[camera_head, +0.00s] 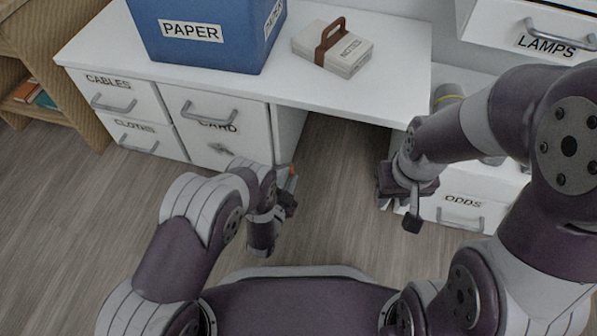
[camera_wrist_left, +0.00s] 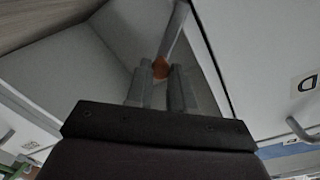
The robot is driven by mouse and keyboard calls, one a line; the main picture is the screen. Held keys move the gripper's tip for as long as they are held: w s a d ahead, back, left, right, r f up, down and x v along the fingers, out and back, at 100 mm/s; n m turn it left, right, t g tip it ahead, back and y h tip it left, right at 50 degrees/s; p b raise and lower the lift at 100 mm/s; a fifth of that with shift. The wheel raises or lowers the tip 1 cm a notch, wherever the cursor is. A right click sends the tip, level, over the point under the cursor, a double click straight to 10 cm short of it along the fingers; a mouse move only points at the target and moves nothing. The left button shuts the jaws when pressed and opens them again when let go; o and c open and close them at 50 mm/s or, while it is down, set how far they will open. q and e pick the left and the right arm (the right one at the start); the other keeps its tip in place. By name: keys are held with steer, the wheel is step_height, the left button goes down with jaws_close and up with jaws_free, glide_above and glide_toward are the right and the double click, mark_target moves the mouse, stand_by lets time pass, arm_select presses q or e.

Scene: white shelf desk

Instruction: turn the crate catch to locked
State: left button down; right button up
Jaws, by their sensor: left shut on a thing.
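My left gripper (camera_head: 288,188) is beside the right side of the drawer unit under the desk. In the left wrist view its two grey fingers (camera_wrist_left: 158,88) are close together, shut on a small orange-ended piece (camera_wrist_left: 160,67) with a grey bar running up from it. The orange part (camera_head: 292,170) also shows in the head view. I cannot tell for sure whether it is the crate catch or which way it is turned. A blue crate (camera_head: 205,52) labelled PAPER stands on the desk top. My right gripper (camera_head: 408,208) hangs to the right, its fingers not clear.
The white desk (camera_head: 330,95) has drawers labelled CABLES, CLOTHS and CARD on the left and ODDS (camera_head: 462,212) on the right. A white NOTES box (camera_head: 345,58) with a brown handle lies on top. Open floor (camera_head: 340,200) lies between the drawer units.

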arm_select(q)
steer(key=shift+s+d+f+m+y+b, duration=0.2)
steer(key=shift+f+m, duration=0.45)
steer(key=shift+m, duration=0.55)
steer(key=shift+w+d+f+m+y+b, duration=0.1)
steer(key=shift+d+f+m+b, duration=0.25)
steer(key=shift+f+m, duration=0.6)
steer(key=shift+s+d+f+m+y+b, duration=0.1)
steer(key=shift+d+f+m+b, duration=0.2)
steer(key=shift+m, duration=1.15)
arm_select(e)
steer(key=shift+f, duration=0.8)
arm_select(q)
steer(key=shift+a+f, duration=0.1)
steer(key=shift+a, duration=0.05)
steer(key=c, duration=1)
jaws_free()
